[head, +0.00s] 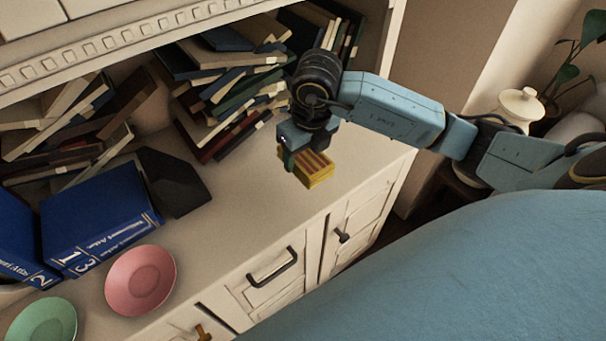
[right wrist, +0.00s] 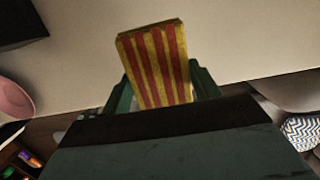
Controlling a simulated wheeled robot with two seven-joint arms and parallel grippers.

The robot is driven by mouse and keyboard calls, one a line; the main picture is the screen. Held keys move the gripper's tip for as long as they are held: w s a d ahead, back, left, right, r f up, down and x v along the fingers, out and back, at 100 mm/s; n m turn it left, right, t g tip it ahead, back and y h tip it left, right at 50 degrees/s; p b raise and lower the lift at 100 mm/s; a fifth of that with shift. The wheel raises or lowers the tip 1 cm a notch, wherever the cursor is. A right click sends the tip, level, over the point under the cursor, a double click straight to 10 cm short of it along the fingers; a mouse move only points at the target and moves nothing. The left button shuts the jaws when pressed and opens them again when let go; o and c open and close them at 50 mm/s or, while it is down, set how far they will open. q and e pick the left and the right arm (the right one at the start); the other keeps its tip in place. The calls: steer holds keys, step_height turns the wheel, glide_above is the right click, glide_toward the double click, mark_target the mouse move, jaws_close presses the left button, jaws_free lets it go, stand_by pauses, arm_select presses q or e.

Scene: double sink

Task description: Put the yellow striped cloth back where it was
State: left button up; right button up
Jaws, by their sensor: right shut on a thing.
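The yellow striped cloth (head: 318,170) is a folded block with yellow and red stripes. My right gripper (head: 298,158) is shut on it, near the right part of the cabinet's counter. In the right wrist view the cloth (right wrist: 156,62) stands out between the two green fingers (right wrist: 160,90), with the pale counter behind it. I cannot tell whether the cloth touches the counter. My left gripper is not in view.
Blue binders (head: 98,222), a black angular object (head: 172,182), a pink plate (head: 140,280) and a green plate (head: 42,322) occupy the counter's left side. Books (head: 225,95) lean in piles behind. The counter's middle (head: 240,205) is clear. Its front edge drops to drawers (head: 275,280).

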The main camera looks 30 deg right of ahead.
mark_target(304, 165)
step_height(304, 165, down, 4)
steer(key=shift+r, duration=0.1)
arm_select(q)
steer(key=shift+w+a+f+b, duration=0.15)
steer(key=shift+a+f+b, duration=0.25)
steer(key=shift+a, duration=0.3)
arm_select(e)
steer(key=shift+f, duration=1.35)
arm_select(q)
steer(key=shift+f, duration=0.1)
arm_select(e)
steer(key=shift+f, duration=0.1)
steer(key=o, duration=0.4)
steer(key=shift+f, duration=0.1)
steer(key=o, duration=0.5)
